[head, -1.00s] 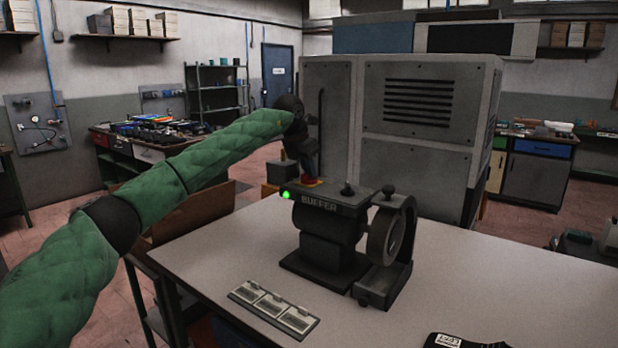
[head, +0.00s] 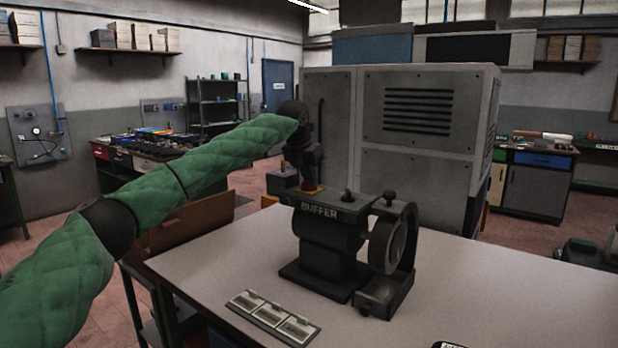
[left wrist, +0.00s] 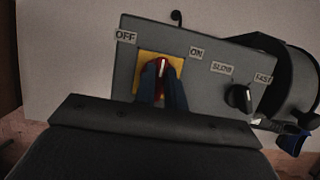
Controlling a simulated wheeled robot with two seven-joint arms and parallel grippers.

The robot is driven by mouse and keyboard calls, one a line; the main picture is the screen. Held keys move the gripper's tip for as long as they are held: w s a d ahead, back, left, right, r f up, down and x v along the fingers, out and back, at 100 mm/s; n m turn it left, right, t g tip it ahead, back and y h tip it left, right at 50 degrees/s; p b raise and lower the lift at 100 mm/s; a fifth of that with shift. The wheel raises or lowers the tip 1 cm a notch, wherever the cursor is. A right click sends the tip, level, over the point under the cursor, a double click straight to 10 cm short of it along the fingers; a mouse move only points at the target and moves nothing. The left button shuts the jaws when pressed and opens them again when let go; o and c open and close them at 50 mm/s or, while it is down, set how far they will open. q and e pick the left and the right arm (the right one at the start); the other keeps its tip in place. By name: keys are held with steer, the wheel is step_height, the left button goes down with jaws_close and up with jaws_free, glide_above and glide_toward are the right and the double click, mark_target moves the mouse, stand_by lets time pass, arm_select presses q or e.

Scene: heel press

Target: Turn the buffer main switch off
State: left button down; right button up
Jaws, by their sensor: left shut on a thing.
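The buffer (head: 330,230) stands on the table, with its name on the front of its dark head. In the left wrist view its panel (left wrist: 215,100) carries a red main switch (left wrist: 163,68) on a yellow plate (left wrist: 146,60), with OFF marked at upper left and ON at upper right. A white line on the switch points nearly straight up in that view. My left gripper (left wrist: 161,88) is shut on the red switch from above, its fingers hiding the lower part. It also shows in the head view (head: 308,180). No green light shows on the buffer. My right gripper is out of view.
A black knob (left wrist: 239,97) beside SLOW and FAST labels sits right of the switch. The buffer's wheel (head: 388,243) is at its right. A plate with several pale labels (head: 272,317) lies in front. The table's right side (head: 500,290) is clear.

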arm_select(q)
steer(key=c, duration=1.5)
jaws_free()
steer(key=shift+o, duration=0.2)
steer(key=shift+r, duration=0.1)
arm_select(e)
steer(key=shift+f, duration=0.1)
arm_select(q)
steer(key=b+v, duration=0.2)
steer(key=v, duration=0.4)
steer(key=shift+s+a+r, duration=0.15)
steer(key=shift+r, duration=0.05)
steer(key=shift+s+a+r, duration=0.1)
steer(key=shift+s+r, duration=0.05)
steer(key=shift+r, duration=0.35)
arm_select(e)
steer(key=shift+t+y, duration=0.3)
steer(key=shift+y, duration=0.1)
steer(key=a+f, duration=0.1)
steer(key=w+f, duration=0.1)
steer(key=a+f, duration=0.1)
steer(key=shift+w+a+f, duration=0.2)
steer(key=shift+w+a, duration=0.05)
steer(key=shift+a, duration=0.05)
